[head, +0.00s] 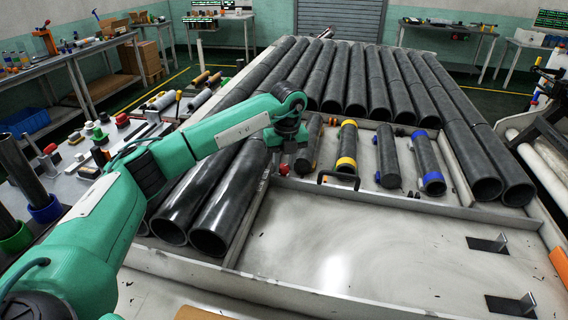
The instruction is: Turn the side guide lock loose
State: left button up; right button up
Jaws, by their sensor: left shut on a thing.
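My left arm reaches in from the lower left, and its gripper (283,160) points down at the left end of the divider rail across the winder table. A small red knob (284,170), which looks like the side guide lock, shows right at the fingertips. The gripper is shut on it, though the fingers are small and partly hidden by my wrist. The side guide (248,225) looks like the narrow bar running toward the front, just left of the pale tray floor. My right gripper is out of view.
Long black tubes (212,215) lie left of the bar, with more across the back and right. Short rollers with yellow (346,150) and blue (430,165) bands lie in the middle bay. The pale tray floor (370,250) is mostly bare. A tool-covered bench (75,160) stands left.

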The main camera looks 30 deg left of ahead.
pick_arm(q)
jog(key=shift+r+n, duration=0.1)
jog(key=shift+n, duration=0.3)
jog(key=o, duration=1)
jog(key=shift+c, duration=0.2)
